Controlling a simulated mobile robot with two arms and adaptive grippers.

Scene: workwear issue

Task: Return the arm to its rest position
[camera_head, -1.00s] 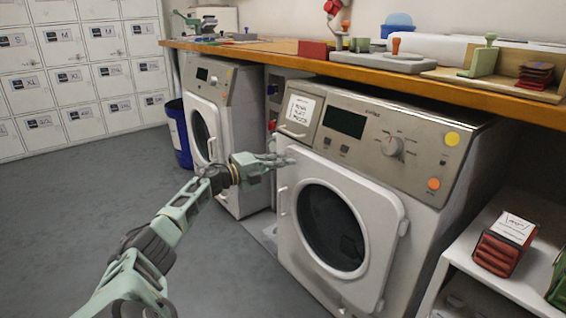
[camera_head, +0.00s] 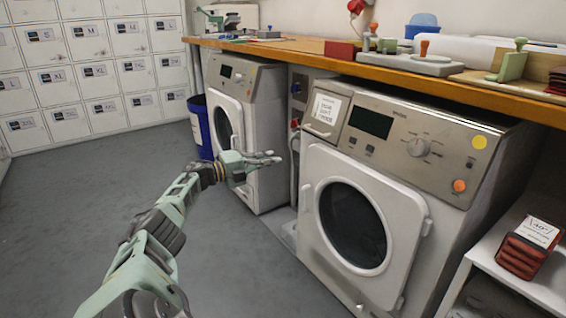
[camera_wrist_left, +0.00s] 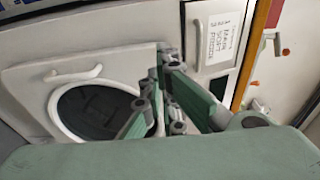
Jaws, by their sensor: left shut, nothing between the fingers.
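My left arm reaches in from the lower left in the head view, and its gripper (camera_head: 268,159) hangs in the air in front of the gap between two machines. The gripper is shut with nothing in it. In the left wrist view, its green fingers (camera_wrist_left: 165,90) show before the near machine, close together. The near machine (camera_head: 400,180) has a closed round door and is apart from the gripper in the head view. My right gripper is not in view.
A second machine (camera_head: 262,115) stands farther back, beside a blue bin (camera_head: 201,140). White lockers (camera_head: 100,75) line the back left. A wooden worktop (camera_head: 310,52) with stamps runs above the machines. A shelf with red packs (camera_head: 527,250) is at right. Grey floor at left is clear.

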